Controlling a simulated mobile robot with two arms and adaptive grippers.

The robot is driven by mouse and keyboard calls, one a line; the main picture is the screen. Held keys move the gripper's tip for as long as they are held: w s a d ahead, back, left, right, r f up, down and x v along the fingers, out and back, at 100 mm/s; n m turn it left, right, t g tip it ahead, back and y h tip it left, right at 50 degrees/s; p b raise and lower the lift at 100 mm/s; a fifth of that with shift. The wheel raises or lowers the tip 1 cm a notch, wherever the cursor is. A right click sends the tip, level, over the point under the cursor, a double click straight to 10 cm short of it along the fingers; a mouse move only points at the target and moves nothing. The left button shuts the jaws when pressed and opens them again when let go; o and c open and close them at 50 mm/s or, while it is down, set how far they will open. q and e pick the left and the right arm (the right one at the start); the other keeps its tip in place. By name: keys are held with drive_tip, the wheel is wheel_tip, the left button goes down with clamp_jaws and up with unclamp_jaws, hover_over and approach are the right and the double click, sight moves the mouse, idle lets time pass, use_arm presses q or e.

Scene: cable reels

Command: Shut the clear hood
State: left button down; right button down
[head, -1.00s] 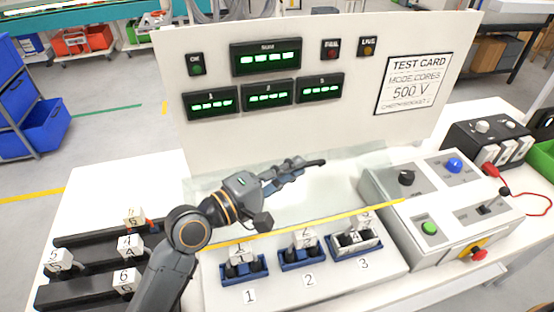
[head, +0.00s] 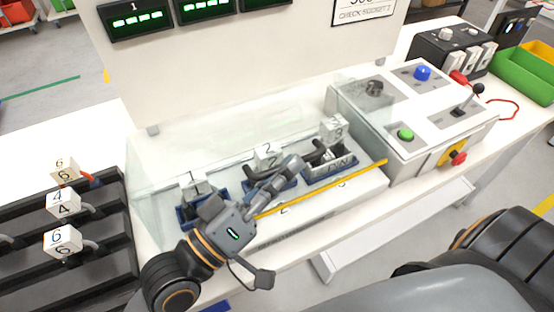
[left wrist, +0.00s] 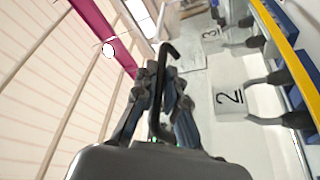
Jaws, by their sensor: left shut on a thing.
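The clear hood (head: 225,140) is low over the row of sockets in the head view. Its yellow front strip (head: 340,181) runs along the front of the white socket base; I cannot tell whether it touches. My left gripper (head: 298,163) is at the hood's front and shut on its black handle (head: 318,153). In the left wrist view the black handle (left wrist: 160,95) stands between the fingers, and the yellow strip (left wrist: 284,45) runs at upper right. Blocks 1 (head: 193,185), 2 (head: 268,157) and 3 (head: 333,128) show through the hood. My right gripper is not in view.
A control box (head: 412,115) with knobs, a green button and a red stop button stands right of the hood. The white test panel (head: 230,65) rises behind.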

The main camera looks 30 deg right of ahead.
use_arm(q)
drive_tip(key=shift+s+f, duration=0.3)
drive_tip(key=shift+f, duration=0.05)
drive_tip(key=shift+m, duration=0.3)
drive_tip(key=c, duration=1.7)
unclamp_jaws()
drive_tip(key=shift+a, duration=0.1)
